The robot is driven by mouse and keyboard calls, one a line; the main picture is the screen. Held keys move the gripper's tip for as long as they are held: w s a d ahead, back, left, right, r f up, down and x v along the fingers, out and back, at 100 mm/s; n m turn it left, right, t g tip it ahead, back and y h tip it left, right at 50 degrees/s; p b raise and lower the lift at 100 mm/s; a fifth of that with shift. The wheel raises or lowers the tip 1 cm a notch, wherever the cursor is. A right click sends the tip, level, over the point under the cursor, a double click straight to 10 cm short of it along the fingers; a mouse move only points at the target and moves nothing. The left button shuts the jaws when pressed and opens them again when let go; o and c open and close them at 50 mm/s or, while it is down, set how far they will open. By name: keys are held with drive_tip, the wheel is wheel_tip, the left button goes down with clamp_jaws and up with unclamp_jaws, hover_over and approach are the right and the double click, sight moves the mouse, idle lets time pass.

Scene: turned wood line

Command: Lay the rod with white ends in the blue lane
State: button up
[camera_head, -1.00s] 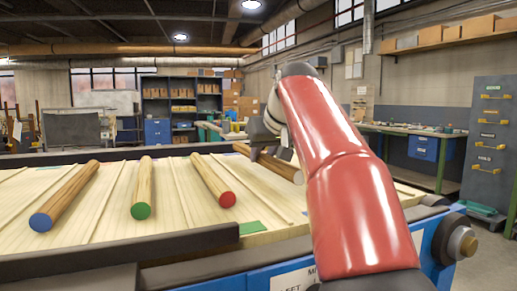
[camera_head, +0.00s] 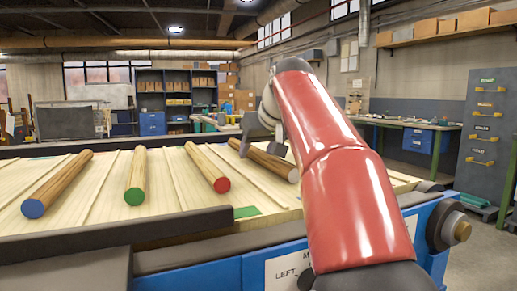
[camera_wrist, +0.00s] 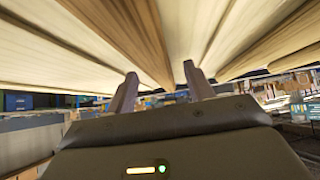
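The rod with pale, whitish ends (camera_head: 272,164) lies at the right of the slatted wooden bed (camera_head: 100,209) in the head view, right of the red-ended rod. My gripper (camera_head: 261,151) is over its far half, with one finger on each side of it and apparently open. In the wrist view, my two fingers (camera_wrist: 160,83) stand well apart, with a brown rod (camera_wrist: 122,32) running towards the gap between them. Whether a finger touches the rod is unclear. I cannot tell which lane is blue; a small bluish patch (camera_head: 42,157) shows at the far left edge.
Rods with a blue end (camera_head: 57,185), a green end (camera_head: 136,176) and a red end (camera_head: 207,168) lie to the left, parted by thin strips. A green patch (camera_head: 247,212) marks the near edge. A dark rail (camera_head: 110,235) runs along the front.

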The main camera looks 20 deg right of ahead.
drive_tip(key=shift+s, duration=0.1)
drive_tip(key=p+v, duration=0.1)
drive_tip(key=v, duration=0.6)
drive_tip(key=shift+s+r, duration=0.25)
drive_tip(key=shift+r, duration=0.05)
